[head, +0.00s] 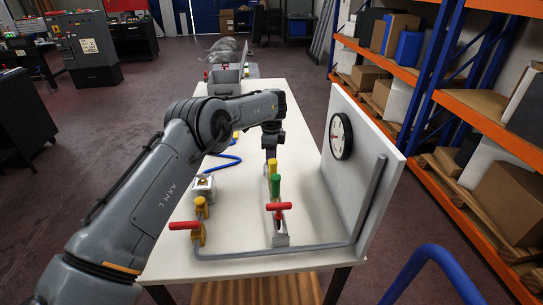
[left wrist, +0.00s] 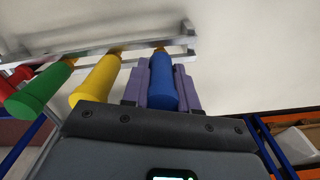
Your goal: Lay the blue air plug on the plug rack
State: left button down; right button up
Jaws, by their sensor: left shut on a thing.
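My left gripper (left wrist: 161,90) has purple fingers shut on the blue air plug (left wrist: 163,84), one finger on each side of it. The plug's far end is at the right end of the metal plug rack (left wrist: 188,53); I cannot tell whether it rests on the rails. A yellow plug (left wrist: 97,80) and a green plug (left wrist: 40,92) lie side by side in the rack, left of the blue one. In the head view the left gripper (head: 270,153) points down behind the yellow and green plugs (head: 275,185), and the blue plug is hidden. My right gripper is not in view.
A grey pipe (head: 275,248) runs along the front edge of the white table (head: 235,263). A panel with a gauge (head: 341,136) stands at right. A blue hose (head: 224,163) lies behind.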

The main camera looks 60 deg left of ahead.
pick_arm(q)
jog(key=shift+f+b, duration=0.3)
jog(key=shift+f, duration=0.15)
jog(key=c, duration=0.8)
grip_release()
jog(key=shift+r, duration=0.5)
notch_tip(320, 180, up, 8)
jog(key=p, duration=0.3)
jog(key=shift+r, duration=0.2)
jog(key=shift+r+p, duration=0.7)
jog(key=shift+p, duration=0.2)
